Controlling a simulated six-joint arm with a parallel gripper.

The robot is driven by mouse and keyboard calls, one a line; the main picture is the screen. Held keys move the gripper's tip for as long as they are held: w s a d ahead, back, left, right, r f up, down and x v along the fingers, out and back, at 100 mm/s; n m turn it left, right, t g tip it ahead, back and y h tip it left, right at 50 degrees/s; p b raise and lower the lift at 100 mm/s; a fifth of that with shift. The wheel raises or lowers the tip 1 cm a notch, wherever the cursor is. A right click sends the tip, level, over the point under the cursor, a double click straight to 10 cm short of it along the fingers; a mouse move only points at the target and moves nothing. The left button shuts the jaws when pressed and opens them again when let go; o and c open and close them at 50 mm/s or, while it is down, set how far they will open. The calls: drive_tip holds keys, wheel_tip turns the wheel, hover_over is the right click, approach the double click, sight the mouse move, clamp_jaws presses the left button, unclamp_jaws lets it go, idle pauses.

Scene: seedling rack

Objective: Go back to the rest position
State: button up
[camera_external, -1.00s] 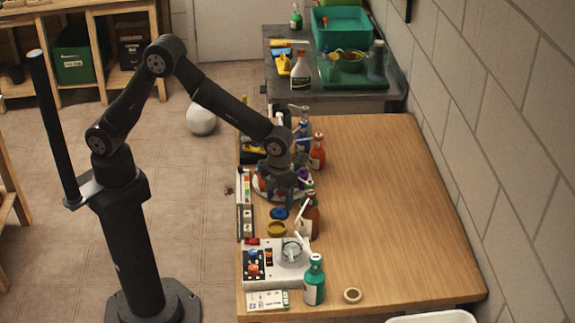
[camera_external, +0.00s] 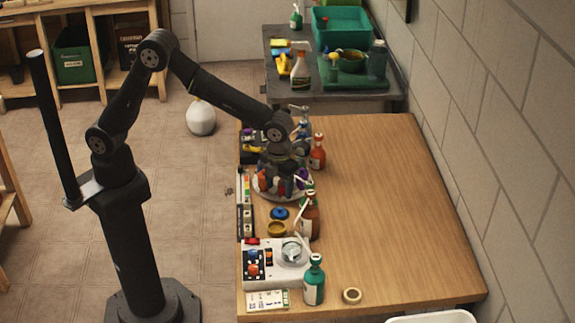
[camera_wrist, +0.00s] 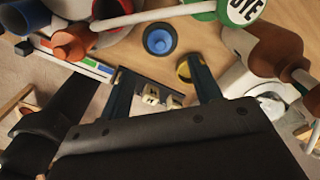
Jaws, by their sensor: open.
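My gripper (camera_external: 286,160) hangs over the left side of the wooden table, just above or behind a round carousel of coloured items (camera_external: 268,194). Its tips are hard to make out there. In the wrist view my gripper (camera_wrist: 160,70) shows two dark fingers spread apart, with nothing held between them. A blue round piece (camera_wrist: 160,39) lies on the table beyond the fingertips. A yellow pot (camera_wrist: 184,69) shows beside the right finger, partly hidden by it.
A white device with a dial (camera_external: 276,264) and a green bottle (camera_external: 314,280) stand at the table's near left. Brown (camera_external: 309,220) and orange-red (camera_external: 318,153) bottles stand close to the carousel. The table's right half (camera_external: 390,200) is clear, beside a block wall.

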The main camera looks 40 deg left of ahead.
sight(279, 208)
wheel_tip(279, 208, down, 9)
drive_tip(key=shift+r, duration=0.1)
wheel_tip(279, 208, up, 4)
drive_tip(key=shift+r, duration=0.25)
drive_tip(key=s+a+r, duration=0.1)
drive_tip(key=s+r, duration=0.6)
drive_tip(key=s, duration=0.4)
drive_tip(key=w+a+r+n, duration=0.6)
drive_tip(key=w+a+n, duration=0.45)
drive_tip(key=n, duration=0.65)
drive_tip(key=w+a+f+n, duration=0.1)
drive_tip(key=w+a+f, duration=0.2)
drive_tip(key=w, duration=0.1)
drive_tip(key=shift+w, duration=0.1)
